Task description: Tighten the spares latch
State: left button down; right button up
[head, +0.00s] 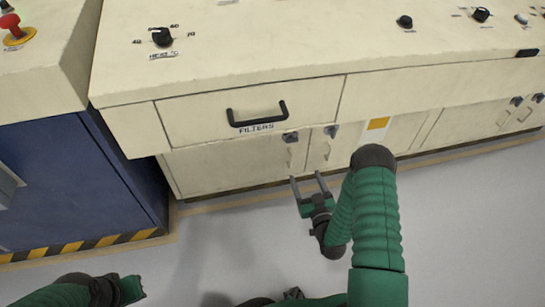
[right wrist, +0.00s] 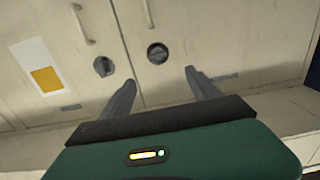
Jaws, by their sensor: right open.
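Two dark latches sit side by side on the cream lower cabinet doors, under the FILTERS drawer (head: 253,112). The left latch (head: 290,137) shows as the right-hand round latch (right wrist: 158,53) in the right wrist view, with its bar roughly crosswise. The other latch (head: 331,130) also shows there (right wrist: 104,66). Their labels are too small to read, so I cannot tell which is the spares latch. My right gripper (head: 306,177) is open and empty in front of these doors, apart from both latches. My left gripper (head: 133,289) is at the lower left, its jaws unclear.
A yellow-and-white label (head: 378,123) is on the cabinet right of the latches. More latches (head: 516,101) are at far right. A blue cabinet (head: 75,175) with a striped base stands at left. A heat knob (head: 162,37) is on the worktop. The grey floor (head: 220,240) is clear.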

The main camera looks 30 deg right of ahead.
jog(key=b, duration=0.2)
send_near(293, 142)
jog(key=b+x, duration=0.5)
jog(key=x, duration=0.2)
jog(key=shift+w+b, duration=0.3)
jog(key=shift+w, duration=0.1)
jog(key=shift+w+d+r, duration=0.1)
jog(key=shift+w+d, duration=0.1)
jog(key=shift+w, duration=0.15)
pick_arm(q)
jog(key=s+x, duration=0.1)
jog(key=x, duration=0.6)
jog(key=shift+s+d+f, duration=0.25)
jog(key=shift+s+f, duration=0.1)
jog(key=shift+f, duration=0.1)
pick_arm(e)
jog(key=shift+a+r, duration=0.1)
jog(key=shift+c, duration=1.2)
jog(key=c, duration=1.1)
